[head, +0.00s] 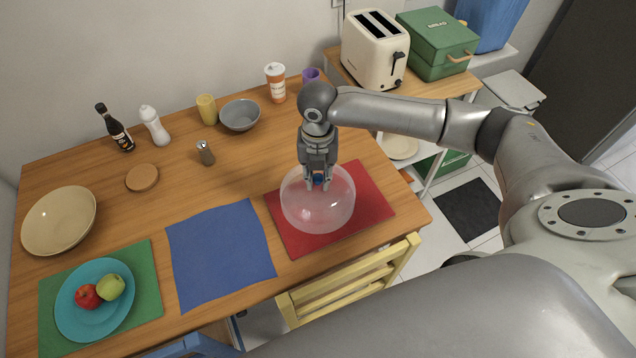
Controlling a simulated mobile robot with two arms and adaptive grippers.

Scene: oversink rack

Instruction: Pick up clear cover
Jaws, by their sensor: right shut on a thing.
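The clear cover (317,212) is a see-through dome in the head view, over the red placemat (372,200) at the right of the wooden table. A small blue knob shows at its top. My right gripper (318,183) points down from above and is shut on the knob of the cover. The red of the mat shows through the dome. I cannot tell whether the cover's rim touches the mat or is a little above it. My left gripper is not in view.
A blue placemat (220,255) lies bare beside the red one. A teal plate (70,313) with a red and a green apple is at front left. A yellow bowl (52,236), bottles and cups line the left and back. A yellow chair (345,285) stands at the front edge.

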